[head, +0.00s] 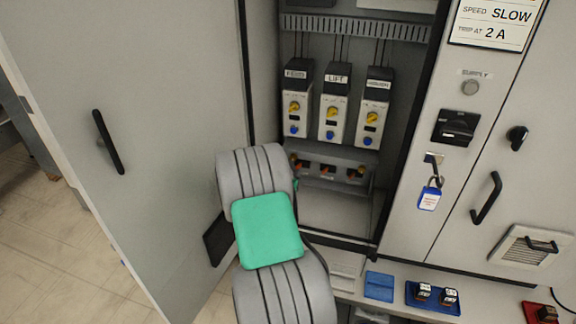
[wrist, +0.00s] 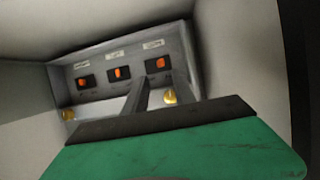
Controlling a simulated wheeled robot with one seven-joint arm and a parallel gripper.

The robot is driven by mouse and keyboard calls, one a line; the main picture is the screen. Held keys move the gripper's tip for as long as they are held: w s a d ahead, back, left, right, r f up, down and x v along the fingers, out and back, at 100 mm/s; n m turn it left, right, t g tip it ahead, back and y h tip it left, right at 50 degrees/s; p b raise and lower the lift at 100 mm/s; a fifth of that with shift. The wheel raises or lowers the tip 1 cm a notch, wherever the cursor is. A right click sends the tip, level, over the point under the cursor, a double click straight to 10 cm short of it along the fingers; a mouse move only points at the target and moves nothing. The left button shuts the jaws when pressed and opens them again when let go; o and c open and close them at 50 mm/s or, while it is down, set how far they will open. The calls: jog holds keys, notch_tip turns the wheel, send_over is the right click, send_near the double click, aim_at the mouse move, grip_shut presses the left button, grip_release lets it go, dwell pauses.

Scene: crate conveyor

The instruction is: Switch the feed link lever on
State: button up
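The link lever panel (head: 330,172) is a grey strip low inside the open cabinet, with several small orange levers in dark slots. In the head view, the feed lever's end, at the left under the FEED unit (head: 298,95), is partly covered by my arm. The panel (wrist: 120,70) also shows in the wrist view with three orange levers; its labels are too blurred to read. My gripper (wrist: 162,82) has its two dark fingers apart, with nothing seen between them. The fingertips are just short of the rightmost lever (wrist: 159,63) in that view. Contact cannot be told.
The LIFT unit (head: 335,100) and another unit (head: 374,105) stand above the panel with yellow and blue knobs. The open cabinet door (head: 150,110) is at the left. A padlock with a blue tag (head: 429,196) hangs at the right. A blue tray (head: 432,303) sits on the ledge.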

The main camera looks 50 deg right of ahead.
aim_at(299, 166)
jog(key=p+x, duration=0.1)
jog(key=x, duration=0.5)
jog(key=shift+w+d+f+p, duration=0.2)
jog(key=shift+w+p, duration=0.1)
jog(key=shift+w, duration=0.05)
jog(key=shift+c, duration=0.4)
grip_shut()
